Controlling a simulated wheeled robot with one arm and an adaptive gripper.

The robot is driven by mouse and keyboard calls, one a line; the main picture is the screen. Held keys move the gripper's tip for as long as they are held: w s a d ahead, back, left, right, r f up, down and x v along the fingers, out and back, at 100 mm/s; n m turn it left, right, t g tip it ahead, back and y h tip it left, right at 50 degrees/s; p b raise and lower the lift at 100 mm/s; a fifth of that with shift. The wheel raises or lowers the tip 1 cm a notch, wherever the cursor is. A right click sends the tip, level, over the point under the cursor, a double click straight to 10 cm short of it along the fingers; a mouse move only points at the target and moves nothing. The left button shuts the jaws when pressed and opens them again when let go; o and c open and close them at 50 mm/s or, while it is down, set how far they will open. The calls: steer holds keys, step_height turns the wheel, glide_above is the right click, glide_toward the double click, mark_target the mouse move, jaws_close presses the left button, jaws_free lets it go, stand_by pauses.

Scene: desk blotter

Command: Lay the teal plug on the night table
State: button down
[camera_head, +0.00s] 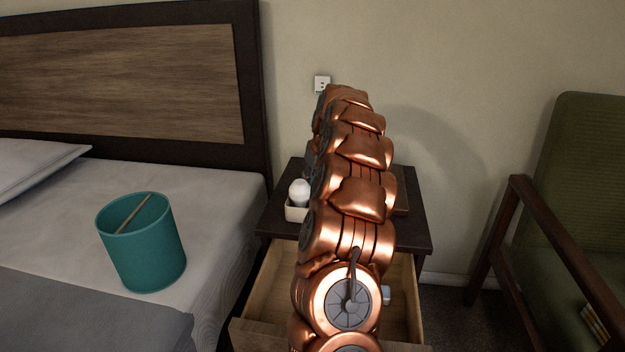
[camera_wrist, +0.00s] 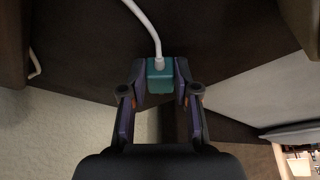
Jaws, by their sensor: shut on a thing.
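The teal plug (camera_wrist: 160,75) shows in the wrist view, with a white cable running from it toward the top of the picture. My gripper (camera_wrist: 161,88) is shut on the plug, one finger on each side. In the head view my copper arm hides both the gripper and the plug. The dark wooden night table (camera_head: 418,230) stands against the wall in the head view, and my arm covers the middle of its top. I cannot tell the plug's height over any surface.
The night table's drawer (camera_head: 268,300) is open. A cream tray (camera_head: 296,213) with a white rounded object (camera_head: 299,190) is on the top's left. The bed with a teal bin (camera_head: 145,250) is left, a green chair (camera_head: 590,160) right. A wall socket (camera_head: 322,84) is behind.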

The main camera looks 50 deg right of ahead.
steer(key=c, duration=0.9)
jaws_free()
steer(key=shift+f, duration=0.1)
steer(key=shift+o, duration=0.2)
